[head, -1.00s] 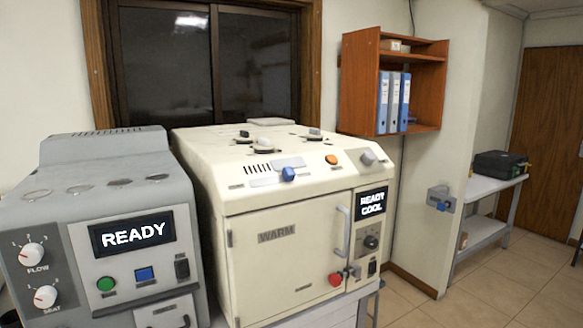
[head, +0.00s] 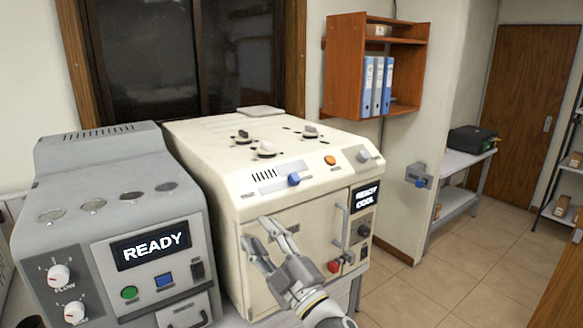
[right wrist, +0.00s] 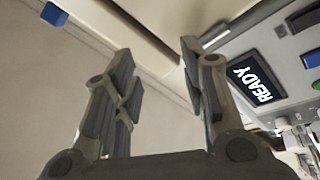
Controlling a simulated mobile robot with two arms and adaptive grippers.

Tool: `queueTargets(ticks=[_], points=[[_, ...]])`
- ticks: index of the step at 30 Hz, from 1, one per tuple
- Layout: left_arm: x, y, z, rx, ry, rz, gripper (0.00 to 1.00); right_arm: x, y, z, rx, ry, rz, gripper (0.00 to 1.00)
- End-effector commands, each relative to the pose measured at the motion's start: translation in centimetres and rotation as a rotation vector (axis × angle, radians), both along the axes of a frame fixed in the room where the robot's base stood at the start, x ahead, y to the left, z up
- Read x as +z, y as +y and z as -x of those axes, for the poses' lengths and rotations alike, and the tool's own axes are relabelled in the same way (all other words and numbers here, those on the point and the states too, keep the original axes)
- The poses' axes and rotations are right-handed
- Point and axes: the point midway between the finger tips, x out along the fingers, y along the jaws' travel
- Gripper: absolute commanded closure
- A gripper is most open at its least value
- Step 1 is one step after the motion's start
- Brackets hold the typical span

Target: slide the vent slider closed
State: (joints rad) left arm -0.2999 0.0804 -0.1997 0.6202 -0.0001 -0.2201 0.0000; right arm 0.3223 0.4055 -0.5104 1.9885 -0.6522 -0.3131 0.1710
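The vent slider has a blue knob (head: 293,179) on the sloped top front edge of the cream oven (head: 225,150). The dark vent slots (head: 264,175) show uncovered just left of the slider's grey plate. My right gripper (head: 260,233) is open and empty, in front of the oven door, below and left of the blue knob and apart from it. In the right wrist view the blue knob (right wrist: 54,15) shows at the top left, outside the two spread fingers (right wrist: 155,62). My left gripper is not in view.
A grey tester (head: 110,235) with a READY screen stands close on the left. The oven's door handle (head: 345,225) and red knob (head: 333,267) stick out at its front right. Knobs stand on the oven's top (head: 266,149). Open floor lies to the right.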

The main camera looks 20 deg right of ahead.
Motion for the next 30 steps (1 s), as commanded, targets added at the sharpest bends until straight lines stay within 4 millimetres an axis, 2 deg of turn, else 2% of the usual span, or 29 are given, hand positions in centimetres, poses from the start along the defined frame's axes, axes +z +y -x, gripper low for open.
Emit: queueTargets(ticks=[1,3,6,9,12,15,20,23,26,30], points=[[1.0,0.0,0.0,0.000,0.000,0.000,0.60,5.0,1.0,1.7,0.030,-0.095,0.016,0.61],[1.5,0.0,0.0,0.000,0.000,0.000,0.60,10.6,2.8,4.3,0.086,-0.245,0.066,0.61],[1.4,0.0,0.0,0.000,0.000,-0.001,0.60,14.3,5.6,6.5,0.176,-0.421,0.188,0.61],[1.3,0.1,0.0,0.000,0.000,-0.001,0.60,15.9,8.3,7.9,0.271,-0.565,0.342,0.61],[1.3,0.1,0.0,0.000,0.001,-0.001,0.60,16.4,10.5,9.0,0.363,-0.693,0.526,0.61],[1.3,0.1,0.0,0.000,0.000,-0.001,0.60,15.9,12.0,9.5,0.449,-0.793,0.737,0.61],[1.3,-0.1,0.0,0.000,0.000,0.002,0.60,13.9,12.0,8.6,0.557,-0.874,1.105,0.61],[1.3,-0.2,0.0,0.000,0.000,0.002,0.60,12.7,10.3,7.0,0.599,-0.869,1.347,0.61],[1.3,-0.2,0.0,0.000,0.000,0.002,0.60,12.0,7.1,4.8,0.619,-0.815,1.590,0.61],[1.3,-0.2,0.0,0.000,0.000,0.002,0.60,12.4,0.6,1.6,0.606,-0.656,1.908,0.61]])
